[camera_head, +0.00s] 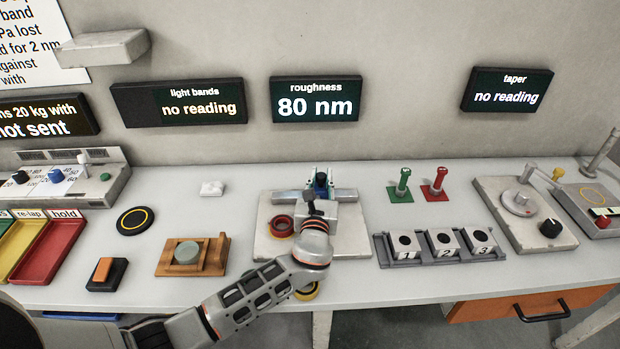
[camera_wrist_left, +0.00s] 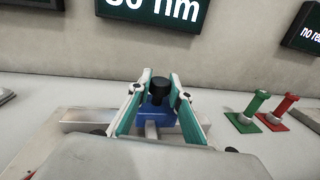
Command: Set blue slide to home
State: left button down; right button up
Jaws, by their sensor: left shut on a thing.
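The blue slide (camera_wrist_left: 158,122) is a small blue block with a black knob (camera_wrist_left: 156,90) on top, in the middle of the left wrist view. In the head view it shows as a small dark blue spot (camera_head: 321,180) on a grey rail (camera_head: 290,196) at the back of a pale plate. My left gripper (camera_head: 320,190) is over the rail, with its teal-lined fingers on both sides of the blue slide, shut on it. The gripper and forearm hide part of the rail and plate. My right gripper is not in view.
Green (camera_head: 403,184) and red (camera_head: 435,185) upright handles stand to the right, behind a numbered holder (camera_head: 440,247). A display (camera_head: 316,99) on the wall reads roughness 80 nm. A wooden block (camera_head: 193,256) stands left.

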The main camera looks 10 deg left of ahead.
pick_arm(q)
jog(key=shift+d, duration=0.2)
jog(key=c, duration=2.2)
grip_release()
jog(key=shift+r, duration=0.1)
jog(key=o, duration=0.4)
jog(key=shift+w+d, duration=0.1)
jog(key=shift+d, duration=0.05)
jog(key=shift+c, duration=0.2)
jog(key=shift+s, duration=0.35)
jog(key=s, duration=0.7)
jog(key=s+d, duration=0.1)
jog(key=s, duration=0.3)
jog(key=shift+s+d, duration=0.1)
jog(key=shift+s, duration=0.05)
